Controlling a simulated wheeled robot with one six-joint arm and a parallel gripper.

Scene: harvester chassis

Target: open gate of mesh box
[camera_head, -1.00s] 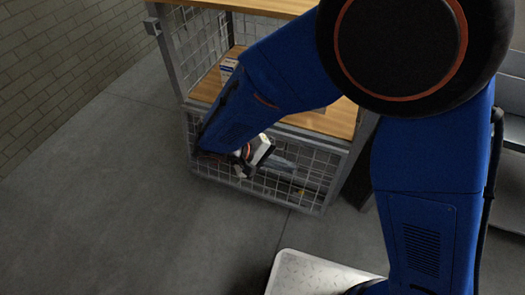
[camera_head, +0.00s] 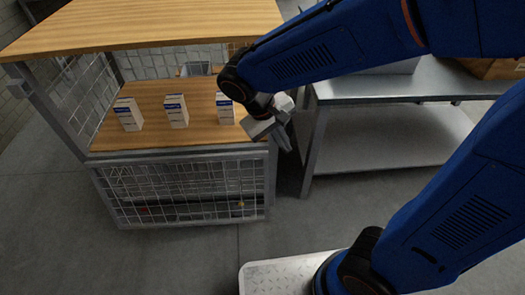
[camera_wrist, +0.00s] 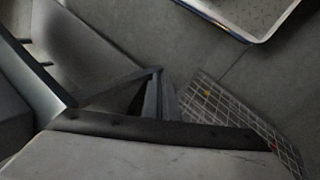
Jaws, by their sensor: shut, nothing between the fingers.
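The mesh box (camera_head: 48,110) stands at left in the head view, with a wooden top and a wooden deck under it. Its front is uncovered above the deck. A wire mesh front panel (camera_head: 185,190) hangs roughly upright below the deck edge; a mesh panel also shows at lower right in the wrist view (camera_wrist: 225,112). I cannot tell for sure whether this panel is the folded-down gate. My gripper (camera_head: 286,142) is shut and empty at the box's front right corner, a little above deck height, seemingly apart from the panel.
Three small white-and-blue cartons (camera_head: 175,110) stand on the deck, the right one close to my arm. A grey metal table (camera_head: 390,88) with a lower shelf stands right of the box. The floor (camera_head: 60,235) in front of the box is clear.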

